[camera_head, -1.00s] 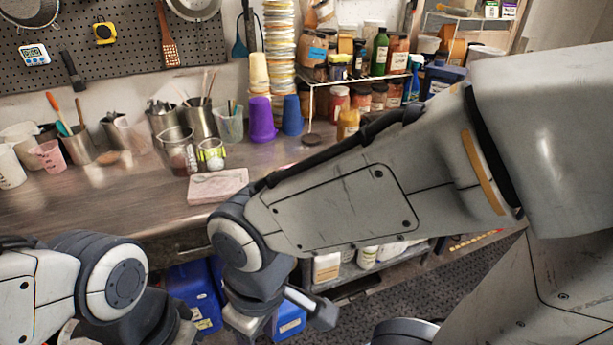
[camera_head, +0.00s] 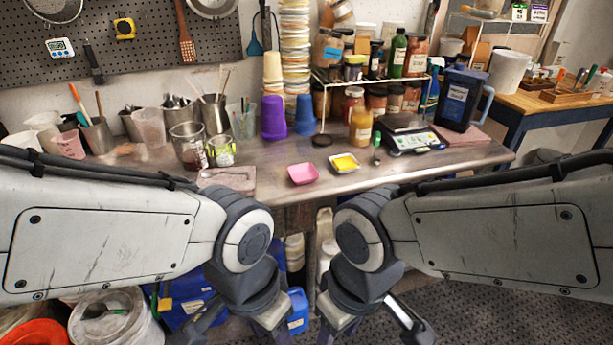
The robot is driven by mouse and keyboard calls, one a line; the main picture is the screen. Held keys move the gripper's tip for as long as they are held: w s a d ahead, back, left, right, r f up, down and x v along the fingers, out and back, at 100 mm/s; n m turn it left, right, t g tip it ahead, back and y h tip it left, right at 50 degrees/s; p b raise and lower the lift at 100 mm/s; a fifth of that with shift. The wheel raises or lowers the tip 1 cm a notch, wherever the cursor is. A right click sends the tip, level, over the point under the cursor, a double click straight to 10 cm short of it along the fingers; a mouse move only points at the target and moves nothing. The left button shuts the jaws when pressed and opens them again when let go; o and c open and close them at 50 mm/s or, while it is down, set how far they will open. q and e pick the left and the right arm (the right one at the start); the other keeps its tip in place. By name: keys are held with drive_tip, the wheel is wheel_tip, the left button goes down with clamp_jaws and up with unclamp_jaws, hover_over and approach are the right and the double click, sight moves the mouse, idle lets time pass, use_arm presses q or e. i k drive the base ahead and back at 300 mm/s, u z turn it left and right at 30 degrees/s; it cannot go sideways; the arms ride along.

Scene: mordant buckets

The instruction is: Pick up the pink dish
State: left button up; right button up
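The pink dish (camera_head: 303,174) is a small, shallow, squarish dish near the front edge of the wooden counter (camera_head: 275,155), in the middle of the head view. It looks empty. My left gripper (camera_head: 237,326) is below and to the left of the dish, in front of the counter, pointing down. My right gripper (camera_head: 373,324) is below and to the right of it, also pointing down. Both grippers have their fingers spread apart with nothing seen between them; their tips run to the bottom edge of the picture. Neither touches the dish.
A pale dish of yellow powder (camera_head: 345,163) sits right of the pink dish. A scale (camera_head: 412,141) and dark pitcher (camera_head: 459,100) stand further right. A pinkish slab (camera_head: 229,180) and glass beakers (camera_head: 188,148) are left. White buckets (camera_head: 118,318) stand on the floor at lower left.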

sight(304, 174)
drive_tip(key=k, duration=0.6)
drive_tip(key=u, duration=0.55)
drive_tip(key=i, duration=0.5)
drive_tip(key=u, duration=0.55)
drive_tip(key=i, duration=0.7)
drive_tip(key=z, duration=0.55)
drive_tip(key=i, duration=0.8)
drive_tip(key=z, duration=0.8)
